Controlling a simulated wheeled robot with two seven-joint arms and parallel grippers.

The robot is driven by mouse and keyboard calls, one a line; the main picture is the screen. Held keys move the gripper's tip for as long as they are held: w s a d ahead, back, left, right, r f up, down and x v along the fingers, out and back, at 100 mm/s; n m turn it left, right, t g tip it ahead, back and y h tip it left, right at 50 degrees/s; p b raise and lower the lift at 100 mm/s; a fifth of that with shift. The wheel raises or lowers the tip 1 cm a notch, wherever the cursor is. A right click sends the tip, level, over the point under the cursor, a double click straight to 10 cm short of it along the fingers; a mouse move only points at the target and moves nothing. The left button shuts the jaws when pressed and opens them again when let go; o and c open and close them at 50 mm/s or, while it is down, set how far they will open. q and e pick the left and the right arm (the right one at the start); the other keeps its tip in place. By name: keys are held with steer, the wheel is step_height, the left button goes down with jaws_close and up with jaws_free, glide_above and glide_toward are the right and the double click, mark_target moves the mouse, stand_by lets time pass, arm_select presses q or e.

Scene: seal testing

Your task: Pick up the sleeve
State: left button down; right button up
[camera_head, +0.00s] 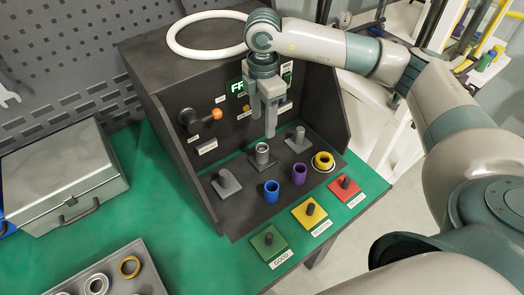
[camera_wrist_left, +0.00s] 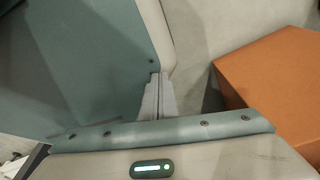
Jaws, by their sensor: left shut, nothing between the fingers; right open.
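A blue sleeve (camera_head: 271,191), a purple sleeve (camera_head: 299,174) and a yellow ring-shaped sleeve (camera_head: 323,162) stand in a row on the dark fixture (camera_head: 239,212). A grey metal cylinder (camera_head: 262,154) stands behind them on its own base. My right gripper (camera_head: 262,122) points down above the metal cylinder, its fingers apart and with nothing seen between them. It does not appear to touch any of these pieces. My left gripper (camera_wrist_left: 158,97) shows only in the left wrist view, its fingers together and empty, away from these pieces.
Green (camera_head: 268,241), yellow (camera_head: 310,213) and red (camera_head: 344,187) plates with black pegs lie in front. The fixture's side walls and a knob with an orange tip (camera_head: 216,114) stand close by. A metal case (camera_head: 62,178) and a tray of rings (camera_head: 145,272) are left.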

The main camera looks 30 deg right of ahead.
mark_target(262, 150)
step_height(262, 150, down, 4)
steer(key=shift+p, duration=0.65)
step_height(262, 150, down, 4)
steer(key=shift+r+p, duration=0.2)
steer(key=shift+p, duration=0.3)
arm_select(q)
steer(key=shift+g, duration=0.6)
steer(key=s, duration=0.1)
steer(key=s+a+r, duration=0.1)
steer(key=s, duration=0.2)
steer(key=shift+s+a+r, duration=0.15)
steer(key=shift+a+r, duration=0.2)
arm_select(e)
steer(key=shift+f, duration=0.4)
steer(key=shift+w+f+p, duration=0.1)
steer(key=shift+f+p, duration=0.4)
steer(key=shift+p, duration=0.1)
step_height(262, 150, down, 3)
steer(key=shift+p, duration=0.75)
steer(key=shift+w+f, duration=0.1)
steer(key=shift+f, duration=0.5)
arm_select(q)
step_height(262, 150, up, 3)
steer(key=shift+f, duration=0.15)
